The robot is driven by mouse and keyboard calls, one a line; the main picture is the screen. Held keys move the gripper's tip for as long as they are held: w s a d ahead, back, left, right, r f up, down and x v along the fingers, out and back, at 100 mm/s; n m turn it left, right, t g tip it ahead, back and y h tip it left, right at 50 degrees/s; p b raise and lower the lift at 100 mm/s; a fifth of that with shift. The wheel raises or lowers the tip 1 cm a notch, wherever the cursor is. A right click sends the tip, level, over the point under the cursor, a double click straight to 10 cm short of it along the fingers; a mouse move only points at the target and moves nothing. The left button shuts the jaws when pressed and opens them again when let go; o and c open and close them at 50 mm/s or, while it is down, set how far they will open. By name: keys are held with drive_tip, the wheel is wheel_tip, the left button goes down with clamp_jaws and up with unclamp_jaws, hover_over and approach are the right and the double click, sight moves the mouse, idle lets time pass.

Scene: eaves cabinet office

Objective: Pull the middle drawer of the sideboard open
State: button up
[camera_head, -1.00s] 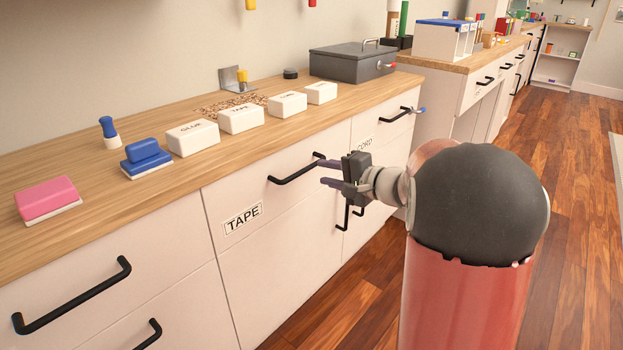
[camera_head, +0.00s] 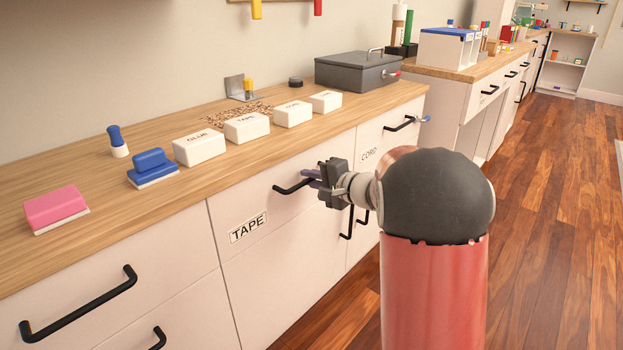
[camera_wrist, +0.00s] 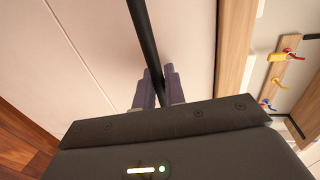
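The sideboard's middle drawer (camera_head: 245,197) has a white front with a TAPE label and looks flush with its neighbours. Its black bar handle (camera_head: 290,187) shows at its left end in the head view; the right part is hidden behind my gripper. My gripper (camera_head: 313,178) is at the handle's right part, with its purple-grey fingers close together. In the wrist view the handle (camera_wrist: 143,30) runs down between the two fingers of my gripper (camera_wrist: 158,88), which sit close against it on both sides. The gripper looks shut on the handle.
The left drawer handle (camera_head: 80,305) and the CORD drawer handle (camera_head: 400,124) stick out on either side. The wooden top (camera_head: 110,190) holds white labelled boxes, a pink block (camera_head: 55,207), a blue stamp and a grey metal box (camera_head: 355,72). Open wooden floor (camera_head: 545,200) lies right.

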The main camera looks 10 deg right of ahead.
drive_tip(key=shift+s, duration=0.1)
clamp_jaws()
drive_tip(key=f+b+v, duration=0.2)
drive_tip(key=b+v, duration=0.2)
drive_tip(key=v, duration=0.6)
drive_tip(key=f+b+v, duration=0.2)
drive_tip(key=b+v, duration=0.3)
drive_tip(key=v, duration=0.6)
drive_tip(key=s+f+b+v, duration=0.1)
drive_tip(key=b+v, duration=0.3)
drive_tip(key=v, duration=0.7)
drive_tip(key=shift+d+f, duration=0.35)
drive_tip(key=shift+f, duration=0.5)
drive_tip(key=o, duration=0.6)
unclamp_jaws()
